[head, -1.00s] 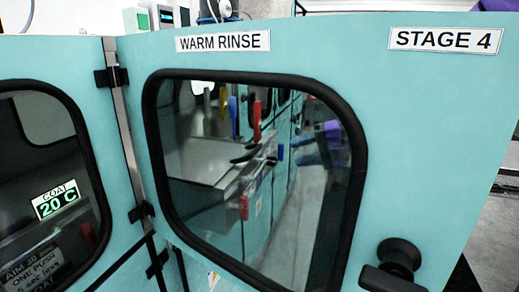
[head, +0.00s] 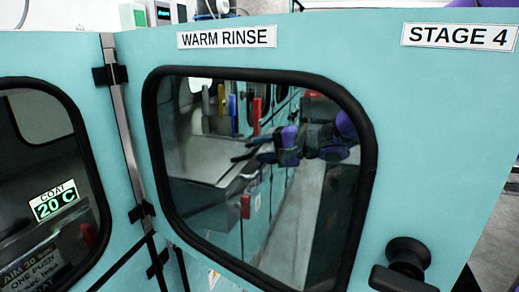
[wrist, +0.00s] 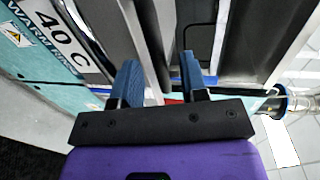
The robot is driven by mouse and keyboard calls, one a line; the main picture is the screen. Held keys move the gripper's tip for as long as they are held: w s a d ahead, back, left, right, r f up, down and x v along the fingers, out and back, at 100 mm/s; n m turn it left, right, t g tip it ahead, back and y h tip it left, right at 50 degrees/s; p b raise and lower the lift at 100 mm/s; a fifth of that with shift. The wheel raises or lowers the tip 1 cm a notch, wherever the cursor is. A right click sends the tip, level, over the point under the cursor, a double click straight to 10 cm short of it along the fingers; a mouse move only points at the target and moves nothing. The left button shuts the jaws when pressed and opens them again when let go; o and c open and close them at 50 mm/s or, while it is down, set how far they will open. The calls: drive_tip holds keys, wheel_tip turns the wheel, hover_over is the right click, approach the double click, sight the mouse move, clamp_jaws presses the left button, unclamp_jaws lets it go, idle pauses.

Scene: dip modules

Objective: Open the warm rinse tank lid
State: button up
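The warm rinse tank lid (head: 420,130) is a teal panel with a black-framed window and a black handle (head: 403,268) at its lower right. It is hinged at its left edge (head: 128,150) and stands swung out toward the head camera. My gripper (head: 248,155) shows through the window, behind the panel. In the wrist view, my gripper (wrist: 158,62) has its two blue fingers spread apart, with no object clearly held between them. A label reading 40 C (wrist: 58,38) is beside the fingers. Contact between the fingers and the lid cannot be made out.
The neighbouring COAT panel (head: 95,170) with a dark window is at the left. Through the lid's window, several coloured handles and a strip of pale floor (head: 300,230) show. In the wrist view, pale floor tiles (wrist: 300,140) lie at the right.

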drive_tip(key=shift+w+a+f, duration=0.15)
drive_tip(key=shift+a, duration=0.35)
clamp_jaws()
